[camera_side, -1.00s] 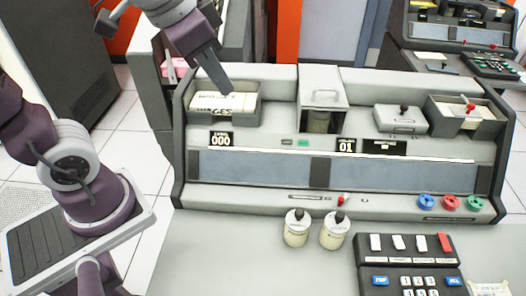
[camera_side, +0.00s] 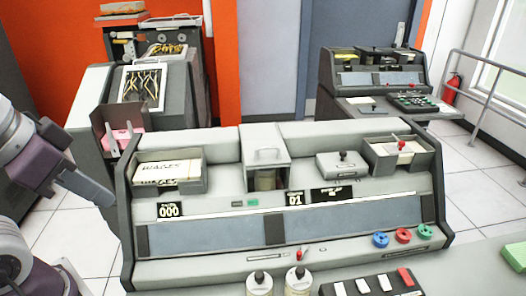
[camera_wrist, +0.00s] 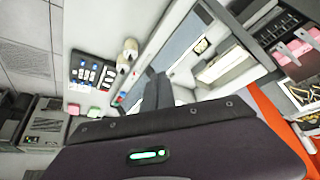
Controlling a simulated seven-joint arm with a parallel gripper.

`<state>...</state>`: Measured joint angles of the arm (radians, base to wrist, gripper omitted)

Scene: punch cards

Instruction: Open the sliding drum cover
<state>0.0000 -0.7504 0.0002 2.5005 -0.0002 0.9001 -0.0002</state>
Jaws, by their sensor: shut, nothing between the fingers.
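The drum cover (camera_side: 265,141) is a light grey cover with a bar handle at the top middle of the punch machine. My gripper (camera_side: 106,197) is at the left of the side view, beside the machine's left end, well apart from the cover. Its fingers are together and empty. In the wrist view my gripper (camera_wrist: 158,92) points at the machine, which appears tilted; I cannot clearly make out the cover there.
A card tray (camera_side: 191,187) with cards sits left of the cover. A small lidded box (camera_side: 342,165) and a second card tray (camera_side: 430,165) are to its right. A pink-filled bin (camera_side: 125,143) is behind at left.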

